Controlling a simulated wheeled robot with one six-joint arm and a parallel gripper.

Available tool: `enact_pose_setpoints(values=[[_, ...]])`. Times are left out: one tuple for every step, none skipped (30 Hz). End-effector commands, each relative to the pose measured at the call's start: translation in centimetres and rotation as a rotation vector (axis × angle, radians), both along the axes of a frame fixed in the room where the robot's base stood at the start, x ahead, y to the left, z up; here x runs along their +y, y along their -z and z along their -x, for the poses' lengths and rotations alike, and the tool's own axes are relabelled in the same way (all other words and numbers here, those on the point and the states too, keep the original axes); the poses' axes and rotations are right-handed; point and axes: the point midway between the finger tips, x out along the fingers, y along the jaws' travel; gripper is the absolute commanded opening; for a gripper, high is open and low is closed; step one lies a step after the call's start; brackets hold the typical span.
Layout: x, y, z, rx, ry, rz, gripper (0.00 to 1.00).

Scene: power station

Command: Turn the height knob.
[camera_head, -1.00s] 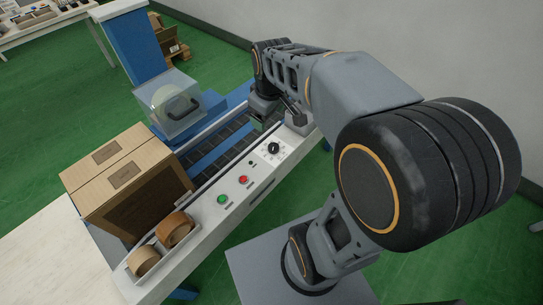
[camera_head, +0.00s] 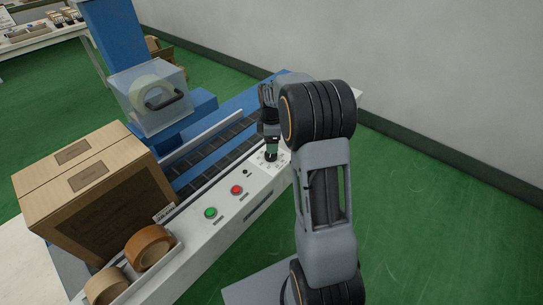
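The height knob (camera_head: 271,157) is a small dark knob on the white control panel (camera_head: 226,205) at the front of the blue taping machine. Only a little of it shows, because my gripper (camera_head: 269,147) is right above it, pointing down. The fingertips are at or very close to the knob. I cannot tell whether they touch it or are closed around it. A dial of small marks shows on the panel beside the knob.
A green button (camera_head: 210,213) and a red button (camera_head: 237,190) sit on the panel left of the knob. A cardboard box (camera_head: 92,195) stands on the conveyor. Tape rolls (camera_head: 150,247) lie at the front left. A clear cover (camera_head: 152,100) stands behind.

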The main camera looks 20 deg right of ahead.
Motion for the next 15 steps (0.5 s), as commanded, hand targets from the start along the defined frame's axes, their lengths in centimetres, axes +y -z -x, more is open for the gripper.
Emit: enact_pose_setpoints(values=[[0.0,1.3,0.1,0.004,0.0,-0.001,0.76],[0.0,1.9,0.1,0.004,0.0,-0.001,0.76],[0.0,2.5,0.1,0.003,0.0,-0.001,0.76],[0.0,3.0,0.1,0.002,0.0,-0.001,0.76],[0.0,3.4,0.1,0.003,0.001,-0.001,0.76],[0.0,4.0,0.1,0.002,0.001,-0.001,0.76],[0.0,4.3,0.1,0.002,0.001,-0.001,0.76],[0.0,4.7,0.1,0.002,0.001,-0.001,0.76],[0.0,5.1,0.1,0.002,0.001,-0.001,0.76],[0.0,5.3,0.0,0.002,0.001,-0.001,0.76],[0.0,5.6,0.0,0.001,0.001,0.0,0.76],[0.0,5.9,0.0,0.001,0.001,0.0,0.76],[0.0,6.0,0.0,0.001,0.001,0.0,0.76],[0.0,6.2,0.1,0.001,0.001,0.0,0.76],[0.0,6.3,0.1,0.001,0.001,0.0,0.76]])
